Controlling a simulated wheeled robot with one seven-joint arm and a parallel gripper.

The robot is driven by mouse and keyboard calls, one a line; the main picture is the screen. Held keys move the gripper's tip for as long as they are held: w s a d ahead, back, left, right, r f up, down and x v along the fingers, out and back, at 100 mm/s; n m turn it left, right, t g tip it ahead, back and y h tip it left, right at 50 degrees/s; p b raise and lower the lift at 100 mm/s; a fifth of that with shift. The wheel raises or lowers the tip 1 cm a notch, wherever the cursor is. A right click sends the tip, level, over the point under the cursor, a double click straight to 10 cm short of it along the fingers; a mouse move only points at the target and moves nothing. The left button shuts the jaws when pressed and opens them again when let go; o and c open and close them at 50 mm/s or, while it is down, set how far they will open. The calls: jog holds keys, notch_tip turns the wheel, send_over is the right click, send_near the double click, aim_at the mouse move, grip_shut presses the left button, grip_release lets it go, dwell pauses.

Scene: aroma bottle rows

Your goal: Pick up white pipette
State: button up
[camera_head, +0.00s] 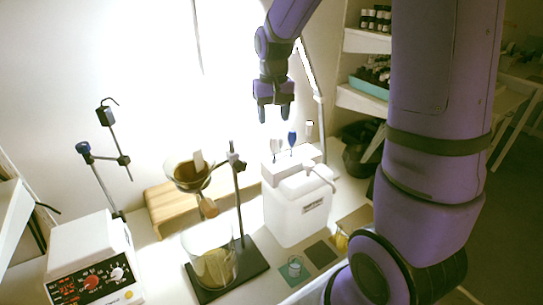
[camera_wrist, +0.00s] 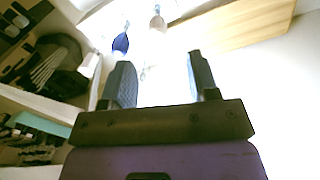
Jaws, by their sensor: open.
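A white pipette (camera_head: 276,146) stands upright at the left of a short row on a white rack (camera_head: 287,166) in the head view. Its pale bulb (camera_wrist: 157,22) shows near the top of the wrist view, ahead of the fingers. A blue pipette (camera_head: 292,138) stands just right of it; its blue bulb (camera_wrist: 121,42) is left of the white one in the wrist view. My gripper (camera_head: 273,112) points down above the row, open and empty, clear of the pipettes. Both fingers (camera_wrist: 160,70) are apart in the wrist view with nothing between them.
A third pale-topped item (camera_head: 309,128) stands at the row's right end. A stand holding a funnel (camera_head: 190,176) is to the left, beside a wooden block (camera_head: 158,210). Shelves with dark bottles (camera_head: 375,20) are at right.

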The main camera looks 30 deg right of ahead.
aim_at(274, 137)
jog(key=shift+d+f, duration=0.15)
jog(key=shift+f, duration=3.65)
jog(key=c, duration=0.7)
